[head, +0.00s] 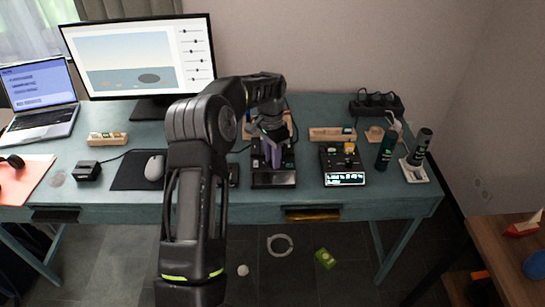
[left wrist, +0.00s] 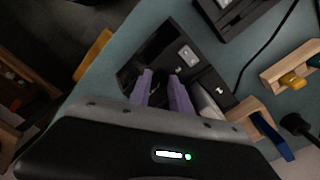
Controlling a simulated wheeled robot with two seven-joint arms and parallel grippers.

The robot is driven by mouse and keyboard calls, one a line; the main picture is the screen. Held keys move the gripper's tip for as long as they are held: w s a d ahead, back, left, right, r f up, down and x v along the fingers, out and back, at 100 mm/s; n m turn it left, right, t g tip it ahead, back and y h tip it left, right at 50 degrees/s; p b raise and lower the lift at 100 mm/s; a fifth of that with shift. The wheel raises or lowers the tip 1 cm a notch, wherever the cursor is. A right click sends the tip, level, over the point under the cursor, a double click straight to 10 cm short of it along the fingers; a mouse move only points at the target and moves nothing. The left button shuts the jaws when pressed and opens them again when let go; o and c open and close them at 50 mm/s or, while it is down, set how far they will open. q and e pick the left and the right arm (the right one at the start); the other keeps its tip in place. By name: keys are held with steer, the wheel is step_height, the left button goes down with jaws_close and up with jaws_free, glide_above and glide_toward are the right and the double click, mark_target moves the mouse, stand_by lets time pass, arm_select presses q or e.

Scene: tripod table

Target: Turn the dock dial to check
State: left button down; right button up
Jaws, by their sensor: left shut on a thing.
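The black dock (head: 274,181) stands on the teal table, right of the mouse. Its box also shows in the left wrist view (left wrist: 150,57), with a light switch plate on top. My left gripper (head: 273,158) points down over the dock. Its purple fingers (left wrist: 165,92) are shut on a dark knob, which looks like the dock dial. The fingers cover most of the dial, so its setting cannot be read. My right gripper is not in view.
Right of the dock stands a black device (head: 343,165) with a lit display and a yellow knob. Dark green bottles (head: 386,150) stand farther right. A mouse (head: 154,167) lies on a black pad, left of my arm. A monitor (head: 140,60) and laptop (head: 40,98) stand at the left.

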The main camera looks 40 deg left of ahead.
arm_select(q)
steer(key=shift+w+r+m, duration=0.1)
steer(key=shift+m, duration=0.4)
steer(key=c, duration=1.5)
jaws_free()
step_height(320, 180, up, 8)
steer(key=shift+a+f+b, duration=0.1)
steer(key=shift+a+b, duration=0.05)
steer(key=shift+b, duration=0.15)
steer(key=shift+f, duration=0.1)
